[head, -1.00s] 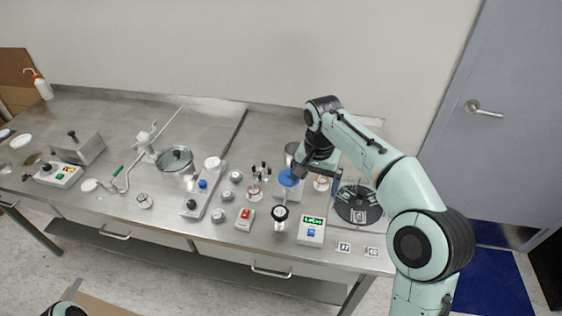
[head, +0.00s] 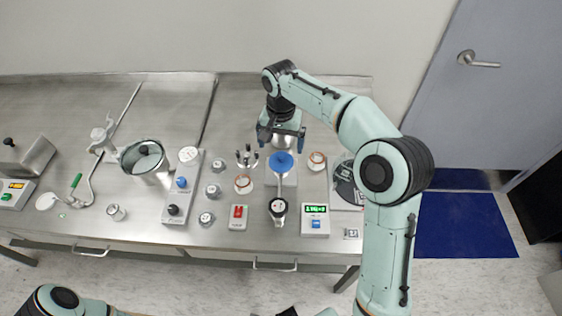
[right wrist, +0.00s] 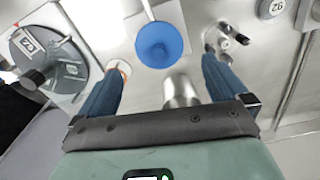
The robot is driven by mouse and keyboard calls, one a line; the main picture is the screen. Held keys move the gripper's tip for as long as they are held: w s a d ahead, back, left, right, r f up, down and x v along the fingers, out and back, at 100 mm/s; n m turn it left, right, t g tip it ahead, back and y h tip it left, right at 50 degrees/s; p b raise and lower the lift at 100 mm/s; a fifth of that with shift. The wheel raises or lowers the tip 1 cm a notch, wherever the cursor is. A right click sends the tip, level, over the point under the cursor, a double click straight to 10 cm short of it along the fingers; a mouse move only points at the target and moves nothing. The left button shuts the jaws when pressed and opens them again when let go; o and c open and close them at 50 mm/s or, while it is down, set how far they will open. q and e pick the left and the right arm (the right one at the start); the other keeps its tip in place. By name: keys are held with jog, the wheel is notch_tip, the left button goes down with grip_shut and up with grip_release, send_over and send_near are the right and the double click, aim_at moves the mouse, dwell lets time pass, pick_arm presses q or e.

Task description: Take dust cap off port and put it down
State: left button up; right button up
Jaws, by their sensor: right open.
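The blue cap also shows top centre in the right wrist view (right wrist: 160,44). My right gripper (head: 281,141) is open and empty, just behind the cap in the head view, fingers spread left and right. In the wrist view the cap appears between the fingertips, apart from both. The height gap is hard to tell. My left gripper is out of view; part of my left arm shows bottom left.
A metal cylinder (right wrist: 181,91) stands close to the cap, between the fingers in the wrist view. Near it are a small pronged holder (head: 247,157), copper-ringed pieces (head: 317,160), a green-display box (head: 315,220) and a red-switch box (head: 239,217). Bare bench lies behind, left of my arm.

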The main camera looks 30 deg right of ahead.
aim_at(281, 157)
jog(key=shift+w+f, duration=0.1)
jog(key=shift+f, duration=0.55)
notch_tip(281, 157, down, 5)
jog(key=shift+r+b, duration=0.1)
jog(key=shift+b, duration=0.25)
jog(key=c, duration=1.1)
